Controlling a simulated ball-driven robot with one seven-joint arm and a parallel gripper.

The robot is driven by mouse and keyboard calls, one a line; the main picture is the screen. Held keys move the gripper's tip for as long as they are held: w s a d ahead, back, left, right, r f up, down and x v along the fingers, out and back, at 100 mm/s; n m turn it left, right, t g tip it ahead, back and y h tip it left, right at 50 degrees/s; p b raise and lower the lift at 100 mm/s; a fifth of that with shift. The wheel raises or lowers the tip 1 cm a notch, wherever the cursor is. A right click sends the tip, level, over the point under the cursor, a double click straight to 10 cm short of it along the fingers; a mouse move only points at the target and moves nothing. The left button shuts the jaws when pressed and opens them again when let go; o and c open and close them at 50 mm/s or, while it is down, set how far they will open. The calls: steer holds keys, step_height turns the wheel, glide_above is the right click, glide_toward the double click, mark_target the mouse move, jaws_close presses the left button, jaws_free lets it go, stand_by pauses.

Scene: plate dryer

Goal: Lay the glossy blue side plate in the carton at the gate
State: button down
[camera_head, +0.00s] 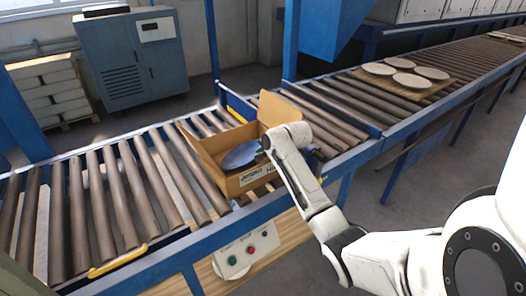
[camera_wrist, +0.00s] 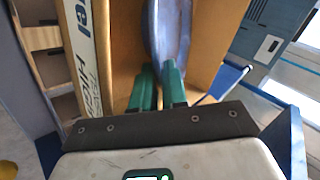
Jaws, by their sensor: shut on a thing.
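The glossy blue side plate (camera_head: 241,155) is tilted inside the open carton (camera_head: 247,181), in the head view. In the wrist view the plate (camera_wrist: 167,30) stands nearly edge-on, with one edge between the green fingers of my gripper (camera_wrist: 160,82). My gripper is shut on that edge, inside the carton's walls. The carton (camera_wrist: 92,45) shows its printed side at the left of the wrist view. In the head view my arm's end hides the gripper fingers and part of the carton's right side. I cannot tell whether the plate touches the carton floor.
The carton stands on a roller conveyor (camera_head: 120,190) with its flaps spread. A blue gate frame (camera_head: 235,100) is just behind it. Several pale plates (camera_head: 402,79) lie on a board farther up the line. A button panel (camera_head: 246,250) is on the front side.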

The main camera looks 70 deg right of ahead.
steer(key=c, duration=1.4)
jaws_free()
steer(key=shift+c, duration=0.2)
steer(key=shift+r, duration=0.1)
steer(key=v, duration=1.2)
steer(key=w+a+f+n+g+y, duration=0.15)
steer(key=a+f+n, duration=0.35)
steer(key=a, duration=0.7)
steer(key=w+a+f+n+g+y, duration=0.1)
steer(key=a+f+n+y, duration=0.15)
steer(key=a+f, duration=0.65)
steer(key=s+a+f+n+g, duration=0.2)
steer(key=s+a+n, duration=0.4)
steer(key=s+a, duration=0.2)
steer(key=s+a+f+n+g, duration=0.2)
steer(key=s+a+n, duration=0.4)
steer(key=s+a, duration=0.3)
steer(key=shift+a, duration=0.15)
steer(key=shift+g, duration=0.25)
